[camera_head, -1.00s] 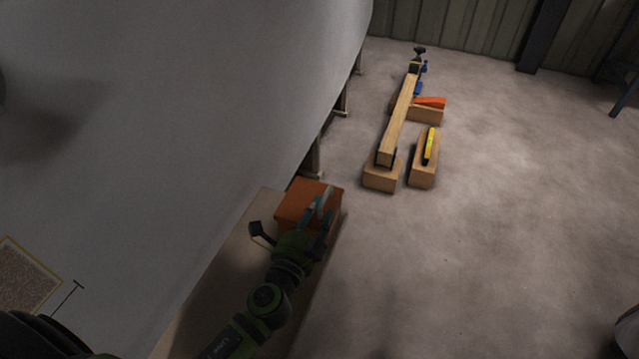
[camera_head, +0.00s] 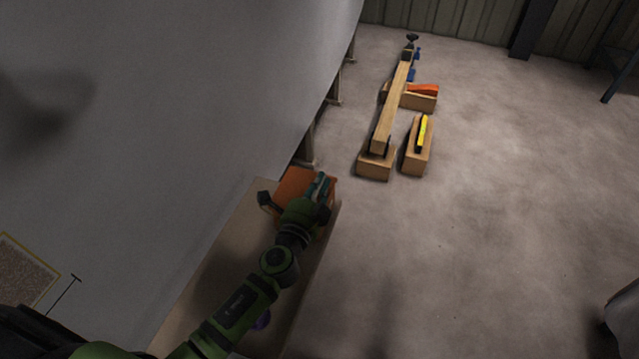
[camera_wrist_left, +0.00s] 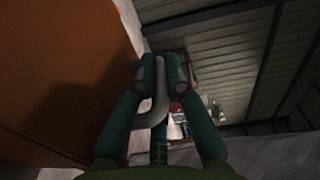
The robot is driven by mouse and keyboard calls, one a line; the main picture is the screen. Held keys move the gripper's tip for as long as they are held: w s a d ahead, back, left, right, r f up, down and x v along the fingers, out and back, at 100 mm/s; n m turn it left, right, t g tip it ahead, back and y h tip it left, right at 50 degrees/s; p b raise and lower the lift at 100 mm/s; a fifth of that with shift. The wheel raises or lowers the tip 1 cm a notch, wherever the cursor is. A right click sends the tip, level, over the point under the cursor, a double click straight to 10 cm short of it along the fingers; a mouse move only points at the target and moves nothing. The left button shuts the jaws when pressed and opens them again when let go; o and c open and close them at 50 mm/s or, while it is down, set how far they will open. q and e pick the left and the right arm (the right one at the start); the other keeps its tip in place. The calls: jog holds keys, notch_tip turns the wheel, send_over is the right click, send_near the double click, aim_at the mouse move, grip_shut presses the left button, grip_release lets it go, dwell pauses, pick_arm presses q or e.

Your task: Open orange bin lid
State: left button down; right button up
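The orange bin (camera_head: 293,181) sits at the far end of a tan bench, beside the large grey hull. Its lid appears closed, and my arm hides part of it. My left gripper (camera_head: 320,183) is at the bin's right side. In the left wrist view its two teal fingers (camera_wrist_left: 161,72) are close together around a pale grey curved handle (camera_wrist_left: 146,119). The orange bin side (camera_wrist_left: 60,75) fills the left of that view. The exact finger contact is hard to see. My right gripper is not in view.
The tan bench (camera_head: 215,262) runs along the grey hull (camera_head: 170,90). A small purple thing (camera_head: 262,320) shows beside my arm. Wooden beams and blocks (camera_head: 388,125), one with a yellow tool (camera_head: 422,133), lie on the floor beyond.

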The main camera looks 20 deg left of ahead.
pick_arm(q)
jog(key=a, duration=1.1)
jog(key=shift+w+b, duration=0.2)
jog(key=shift+b, duration=0.25)
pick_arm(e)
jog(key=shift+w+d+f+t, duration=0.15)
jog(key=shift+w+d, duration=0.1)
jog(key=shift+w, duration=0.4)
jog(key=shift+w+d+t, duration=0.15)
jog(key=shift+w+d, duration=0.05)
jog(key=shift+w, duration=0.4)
pick_arm(q)
jog(key=c, duration=1.3)
grip_release()
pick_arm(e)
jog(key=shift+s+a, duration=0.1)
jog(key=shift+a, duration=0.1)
pick_arm(q)
jog(key=s, duration=1.2)
jog(key=shift+a+r, duration=0.2)
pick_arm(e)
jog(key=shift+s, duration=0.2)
